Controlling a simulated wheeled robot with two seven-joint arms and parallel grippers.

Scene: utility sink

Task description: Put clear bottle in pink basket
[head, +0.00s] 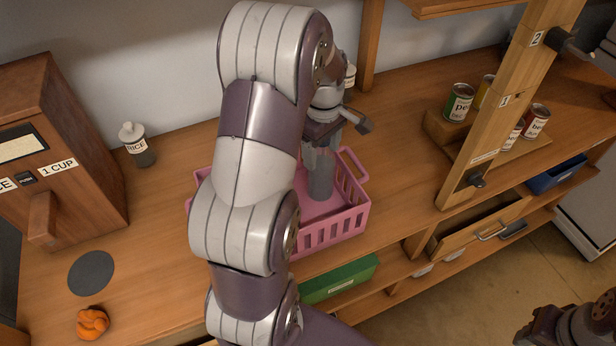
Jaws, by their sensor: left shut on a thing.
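The pink basket (352,218) stands on the wooden counter, partly hidden behind my left arm. My left gripper (320,152) points down over the basket, shut on the clear bottle (321,182). The bottle looks grey and translucent and is upright, with its lower part inside the basket walls. I cannot tell whether its base touches the basket floor. Part of my right arm, with what looks like its gripper (540,328), shows at the bottom right corner, away from the basket; its fingers are not clear.
A white-capped rice bottle (137,146) stands at the left by a wooden dispenser (70,150). A dark disc (91,273) and an orange lump (92,323) lie in front. Cans (459,103) stand right, behind a wooden post (500,110). A green box (340,280) sits below the counter.

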